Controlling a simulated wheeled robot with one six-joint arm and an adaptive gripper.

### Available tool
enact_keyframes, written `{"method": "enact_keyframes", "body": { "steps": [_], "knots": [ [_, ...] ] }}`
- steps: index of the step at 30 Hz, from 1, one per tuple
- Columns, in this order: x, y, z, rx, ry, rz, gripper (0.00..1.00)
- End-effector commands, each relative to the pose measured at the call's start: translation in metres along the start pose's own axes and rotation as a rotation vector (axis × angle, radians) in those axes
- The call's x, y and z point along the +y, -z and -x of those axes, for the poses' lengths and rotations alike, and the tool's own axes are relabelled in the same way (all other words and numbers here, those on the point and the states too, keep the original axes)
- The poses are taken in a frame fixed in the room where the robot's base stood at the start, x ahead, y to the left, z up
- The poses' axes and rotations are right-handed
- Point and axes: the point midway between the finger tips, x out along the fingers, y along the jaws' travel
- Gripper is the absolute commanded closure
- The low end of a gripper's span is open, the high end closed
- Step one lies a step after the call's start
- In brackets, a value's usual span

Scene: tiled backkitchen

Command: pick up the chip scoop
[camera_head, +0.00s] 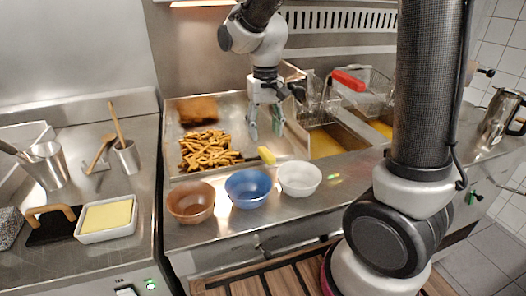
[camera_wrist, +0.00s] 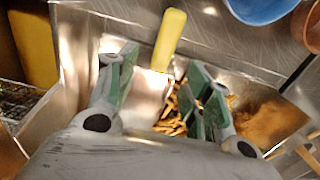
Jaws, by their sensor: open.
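The chip scoop has a yellow handle (camera_head: 266,155) that sticks out at the front edge of the chip tray, just behind the bowls. In the wrist view the yellow handle (camera_wrist: 169,38) shows between and beyond my fingertips, and a bright metal part below it looks like the scoop's pan (camera_wrist: 149,92). My gripper (camera_head: 265,128) points down over the right part of the tray, behind the handle. Its green-padded fingers (camera_wrist: 161,70) are open with nothing held between them. In the head view the scoop's metal part is hard to tell from the steel tray.
Chips (camera_head: 208,150) lie in the tray's left part. Brown (camera_head: 191,204), blue (camera_head: 248,189) and white (camera_head: 299,179) bowls stand along the front. Fryer baskets (camera_head: 318,108), one with a red handle (camera_head: 348,80), hang over the oil at the right.

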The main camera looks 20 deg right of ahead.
Motion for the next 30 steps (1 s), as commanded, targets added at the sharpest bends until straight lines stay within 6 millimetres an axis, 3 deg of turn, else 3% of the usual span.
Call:
{"method": "enact_keyframes", "body": {
  "steps": [5,18,26,27,30],
  "knots": [
    [0.000,-0.001,-0.014,-0.004,-0.001,0.000,0.50],
    [-0.005,0.000,-0.074,-0.003,-0.001,-0.001,0.50],
    [-0.005,0.001,-0.078,0.000,0.000,0.000,0.50],
    [-0.005,0.001,-0.078,0.000,0.000,0.000,0.52],
    [-0.005,0.001,-0.078,0.000,0.000,0.000,0.70]
  ]
}}
